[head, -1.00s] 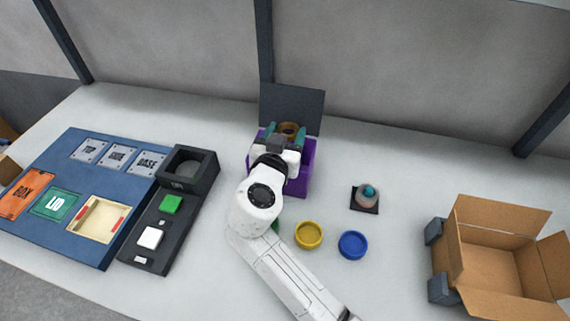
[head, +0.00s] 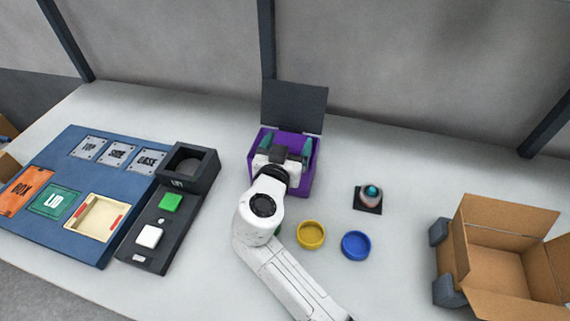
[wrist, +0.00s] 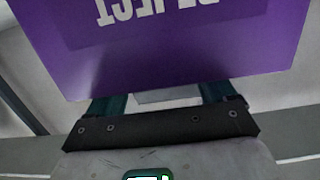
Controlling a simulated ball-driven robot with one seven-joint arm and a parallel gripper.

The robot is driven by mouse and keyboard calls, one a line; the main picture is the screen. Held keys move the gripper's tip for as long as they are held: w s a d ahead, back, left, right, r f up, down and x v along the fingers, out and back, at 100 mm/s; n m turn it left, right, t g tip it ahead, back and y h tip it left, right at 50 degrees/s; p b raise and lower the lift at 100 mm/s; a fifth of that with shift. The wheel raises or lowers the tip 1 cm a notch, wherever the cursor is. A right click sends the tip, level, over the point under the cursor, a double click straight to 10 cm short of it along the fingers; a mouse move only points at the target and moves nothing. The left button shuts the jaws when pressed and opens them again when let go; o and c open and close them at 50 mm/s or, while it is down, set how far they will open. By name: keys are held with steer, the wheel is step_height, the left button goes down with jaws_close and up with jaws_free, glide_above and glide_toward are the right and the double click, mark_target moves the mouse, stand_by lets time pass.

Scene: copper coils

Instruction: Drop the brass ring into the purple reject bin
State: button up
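The purple reject bin (head: 304,185) stands at the middle back of the table, with a dark panel upright behind it. My gripper (head: 286,148) is over the bin's opening, its two teal fingers spread wide apart with nothing visible between them. In the wrist view the bin's purple wall (wrist: 190,60), with upside-down lettering, fills the top and hides the fingertips. The brass ring is not visible in either current view. My gripper covers much of the bin's inside, so I cannot see whether the ring lies there.
A black device with a green button (head: 170,202) and a blue board (head: 75,225) are to the left. A yellow dish (head: 311,235), a blue dish (head: 355,245) and a small domed device (head: 371,196) are to the right. An open cardboard box (head: 500,250) stands far right.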

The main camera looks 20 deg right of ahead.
steer(key=shift+o, duration=0.3)
steer(key=v, duration=1.1)
